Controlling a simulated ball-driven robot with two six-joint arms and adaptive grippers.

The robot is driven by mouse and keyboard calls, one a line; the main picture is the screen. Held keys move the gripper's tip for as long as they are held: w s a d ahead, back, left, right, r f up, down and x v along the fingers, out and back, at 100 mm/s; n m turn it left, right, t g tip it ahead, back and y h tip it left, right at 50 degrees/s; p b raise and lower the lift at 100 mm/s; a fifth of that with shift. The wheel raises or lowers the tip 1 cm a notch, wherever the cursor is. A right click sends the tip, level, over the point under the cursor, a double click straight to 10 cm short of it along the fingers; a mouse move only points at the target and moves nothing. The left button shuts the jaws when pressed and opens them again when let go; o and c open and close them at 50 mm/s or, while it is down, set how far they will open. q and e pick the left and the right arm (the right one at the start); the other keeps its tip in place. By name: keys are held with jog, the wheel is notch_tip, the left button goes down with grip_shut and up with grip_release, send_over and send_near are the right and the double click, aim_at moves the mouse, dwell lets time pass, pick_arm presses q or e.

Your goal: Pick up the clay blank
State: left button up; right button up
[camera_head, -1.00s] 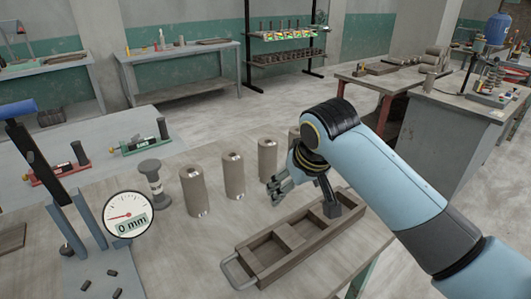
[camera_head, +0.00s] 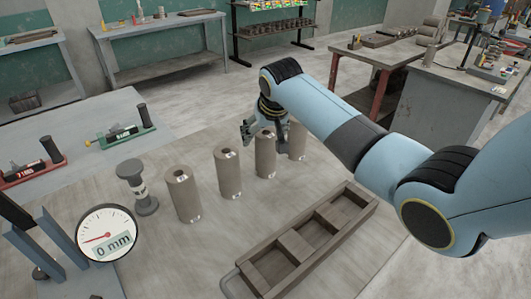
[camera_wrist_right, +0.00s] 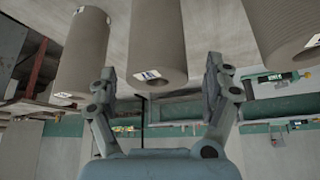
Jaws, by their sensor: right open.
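Several upright grey-brown clay blanks stand in a row on the table in the head view. From the left they are the first blank (camera_head: 182,195), another (camera_head: 228,173), a third (camera_head: 265,157) and one at the right end (camera_head: 297,142). My right gripper (camera_head: 265,133) is open at the third blank, with a finger showing on either side of its top. In the right wrist view, which looks upside down, one blank (camera_wrist_right: 157,45) lies between the open fingers (camera_wrist_right: 160,82), with gaps at both sides. Blanks also flank the fingers there. My left gripper is out of view.
A wooden tray with compartments (camera_head: 277,286) lies in front of the row, empty. A dark spool-shaped gauge (camera_head: 137,187) stands left of the blanks. A dial (camera_head: 108,234) reading 0 mm shows at lower left. Neighbouring blanks stand close to the fingers.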

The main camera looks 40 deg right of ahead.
jog(key=x, duration=0.3)
jog(key=shift+d+f, duration=0.15)
jog(key=shift+f, duration=0.25)
jog(key=shift+w+f, duration=0.15)
jog(key=shift+f, duration=0.1)
jog(key=shift+c, duration=0.9)
jog(key=c, duration=0.7)
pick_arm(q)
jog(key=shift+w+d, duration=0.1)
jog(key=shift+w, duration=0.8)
pick_arm(e)
jog(key=shift+d, duration=0.1)
grip_shut()
